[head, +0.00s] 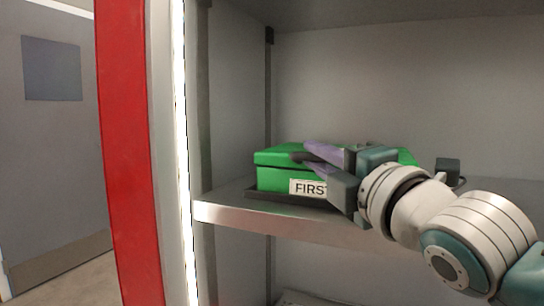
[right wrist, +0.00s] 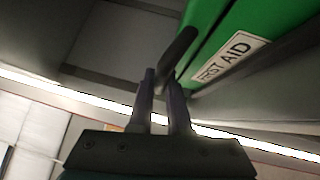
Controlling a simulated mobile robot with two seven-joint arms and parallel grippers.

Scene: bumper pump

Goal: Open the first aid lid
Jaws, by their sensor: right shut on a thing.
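The green first aid box (head: 272,178) sits on a metal shelf, with a white label (head: 307,187) on its front that my right gripper partly covers. Its green lid (head: 275,156) lies down over the box, with a dark line between lid and body; I cannot tell whether it is slightly raised. My right gripper (head: 306,152) is at the front of the lid, shut on a dark bar-shaped handle (right wrist: 180,47). In the right wrist view the fingers (right wrist: 160,80) are on both sides of the handle's end. My left gripper is not in view.
The shelf edge (head: 280,220) runs below the box. A cabinet side wall stands to the left, beside a red post (head: 128,150). A small dark object (head: 448,167) stands on the shelf to the right. Another shelf is overhead, with free room above the box.

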